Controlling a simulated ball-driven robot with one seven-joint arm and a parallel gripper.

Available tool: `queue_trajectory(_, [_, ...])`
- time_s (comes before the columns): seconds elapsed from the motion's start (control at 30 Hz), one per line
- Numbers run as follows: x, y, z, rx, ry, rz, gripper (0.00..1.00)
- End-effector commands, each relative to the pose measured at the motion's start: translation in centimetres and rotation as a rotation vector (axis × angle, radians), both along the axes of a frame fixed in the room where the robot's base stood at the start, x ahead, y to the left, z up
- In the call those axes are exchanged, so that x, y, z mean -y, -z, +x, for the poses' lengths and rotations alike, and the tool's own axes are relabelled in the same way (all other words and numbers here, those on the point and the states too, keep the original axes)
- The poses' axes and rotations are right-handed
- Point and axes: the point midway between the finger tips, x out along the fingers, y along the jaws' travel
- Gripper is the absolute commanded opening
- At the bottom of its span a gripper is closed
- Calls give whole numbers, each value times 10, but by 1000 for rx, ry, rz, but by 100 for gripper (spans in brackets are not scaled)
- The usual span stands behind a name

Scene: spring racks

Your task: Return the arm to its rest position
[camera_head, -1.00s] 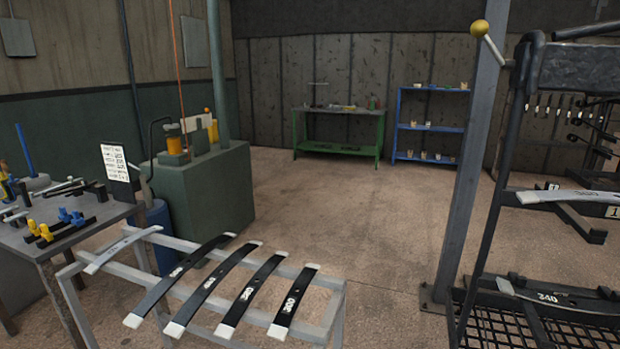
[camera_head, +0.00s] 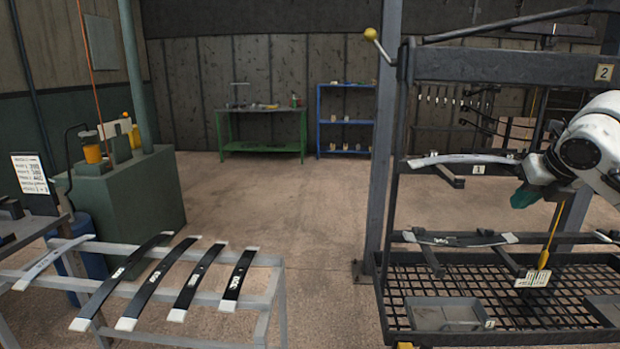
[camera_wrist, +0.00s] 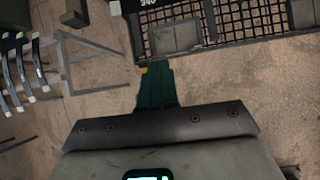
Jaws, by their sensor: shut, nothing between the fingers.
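My gripper (camera_head: 525,195) with its teal fingers is at the right of the head view, in front of the dark spring rack (camera_head: 500,67). It is shut and holds nothing. A light leaf spring (camera_head: 465,158) lies on the rack's upper arms, just left of my gripper. In the wrist view my teal fingers (camera_wrist: 153,80) are together over bare floor, with the rack's mesh base beyond them.
A grey stand (camera_head: 262,261) at the lower left carries several leaf springs. A grey tray (camera_head: 448,315) lies on the rack's mesh base. A post (camera_head: 384,140) stands at the rack's left. Green and blue shelves are far back; the floor between is clear.

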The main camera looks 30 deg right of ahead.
Motion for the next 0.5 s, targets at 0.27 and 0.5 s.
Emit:
queue_trajectory(0.27, [-33,13,29,94,57,118,0])
queue_trajectory(0.5, [-81,36,63,203,162,318,0])
